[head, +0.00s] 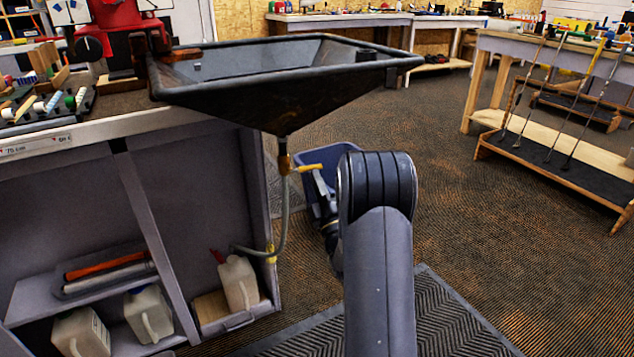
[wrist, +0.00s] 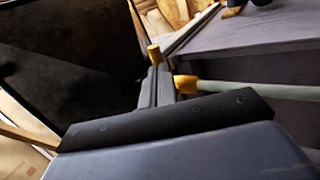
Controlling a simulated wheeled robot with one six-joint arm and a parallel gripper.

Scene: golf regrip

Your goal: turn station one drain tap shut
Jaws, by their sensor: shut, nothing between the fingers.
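The drain tap (head: 284,163) is a brass-coloured fitting under the spout of the dark funnel-shaped tray (head: 270,95). Its yellow lever (head: 309,167) sticks out sideways to the right, across the line of the hose. My gripper (head: 319,182) is just below the lever's outer end, partly hidden by my arm. In the wrist view my gripper (wrist: 158,85) is shut and empty. The yellow lever end (wrist: 154,54) shows just past the fingertips, and the tap's yellow fitting (wrist: 186,84) is close beside the fingers. I cannot tell whether they touch.
A pale hose (head: 284,215) drops from the tap and bends to a white jug (head: 239,282) in the bench's lower shelf. A club rack (head: 560,150) stands at the right. The floor between is clear.

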